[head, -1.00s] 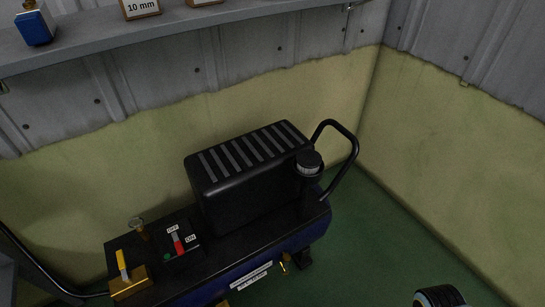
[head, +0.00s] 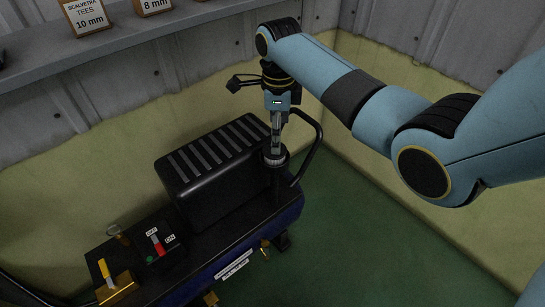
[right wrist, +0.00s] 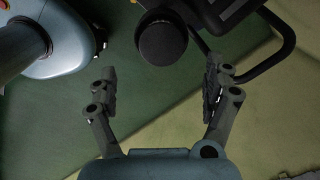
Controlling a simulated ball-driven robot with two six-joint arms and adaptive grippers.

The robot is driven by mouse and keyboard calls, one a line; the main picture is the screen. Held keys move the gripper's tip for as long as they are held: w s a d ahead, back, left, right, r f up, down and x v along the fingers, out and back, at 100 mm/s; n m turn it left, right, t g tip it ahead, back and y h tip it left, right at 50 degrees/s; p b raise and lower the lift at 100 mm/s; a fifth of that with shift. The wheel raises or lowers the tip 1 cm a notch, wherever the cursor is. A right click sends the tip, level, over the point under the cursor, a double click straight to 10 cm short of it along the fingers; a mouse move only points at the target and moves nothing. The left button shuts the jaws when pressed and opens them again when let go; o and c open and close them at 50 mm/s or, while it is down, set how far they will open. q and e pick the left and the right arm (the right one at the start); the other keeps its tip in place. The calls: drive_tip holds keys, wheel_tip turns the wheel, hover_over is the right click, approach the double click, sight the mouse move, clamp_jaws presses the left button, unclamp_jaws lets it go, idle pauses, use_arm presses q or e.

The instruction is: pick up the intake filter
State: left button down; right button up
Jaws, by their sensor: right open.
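The intake filter (head: 275,160) is a small dark round cap with a ribbed side, on the right end of the black compressor. In the right wrist view its round black top (right wrist: 162,40) shows at the upper middle. My right gripper (head: 276,145) points down at the filter in the head view and partly hides it. In the right wrist view my right gripper (right wrist: 161,78) has its two fingers wide apart with nothing between them. The filter lies beyond the gap between the fingertips. My left gripper is not in view.
The compressor's ribbed black housing (head: 212,170) stands left of the filter. A black handle (head: 318,145) curves up close on the right. A switch box (head: 160,245) and a yellow-lever valve (head: 107,275) sit at the left end. A grey shelf (head: 130,55) runs above.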

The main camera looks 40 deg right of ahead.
sight(275, 156)
drive_tip(key=shift+f, duration=0.85)
wheel_tip(275, 156, down, 5)
drive_tip(key=shift+w+r+b, duration=0.1)
drive_tip(key=shift+b, duration=1.1)
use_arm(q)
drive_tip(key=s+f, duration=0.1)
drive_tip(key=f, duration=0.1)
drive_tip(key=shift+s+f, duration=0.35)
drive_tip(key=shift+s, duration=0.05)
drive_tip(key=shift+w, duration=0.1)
use_arm(e)
drive_tip(key=c, duration=1.3)
